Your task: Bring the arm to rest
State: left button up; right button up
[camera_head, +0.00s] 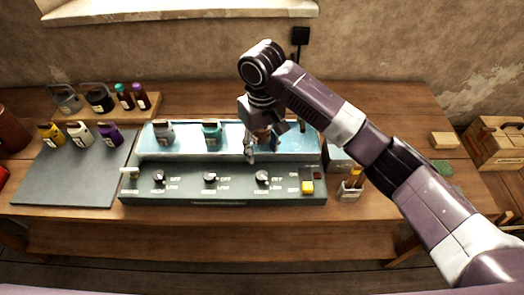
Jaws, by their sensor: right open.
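My right arm reaches in from the lower right, with purple and white links. Its gripper (262,147) points down over the right part of a dark green control panel (225,192) with a pale, shiny top. The gripper is open. An orange-brown thing shows behind or between its fingers, partly hidden; I cannot tell whether they touch it. My left gripper is not in view.
Several bottles stand on a grey mat (70,180) and a wooden board at the left. A wooden crate (497,145) is far right.

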jog(key=shift+f, duration=0.1)
dwell(0.3)
jog(key=s+a+f+t+y, duration=0.1)
jog(key=s+f+y, duration=0.3)
jog(key=s+f, duration=0.65)
jog(key=s+d+f+m+t+h, duration=0.1)
jog(key=s+d+m+h, duration=0.1)
jog(key=s+d, duration=0.75)
jog(key=s+d+m+t+h, duration=0.2)
jog(key=s+d, duration=0.4)
jog(key=d, duration=0.6)
notch_tip(320, 180, down, 33)
jog(key=s+g+b, duration=0.2)
jog(key=b, duration=0.4)
jog(key=s+d+f+g+b, duration=0.1)
jog(key=s+f+b, duration=0.3)
jog(key=s+f, duration=1.2)
notch_tip(320, 180, down, 4)
jog(key=shift+s+d, duration=0.4)
jog(key=shift+d, duration=0.5)
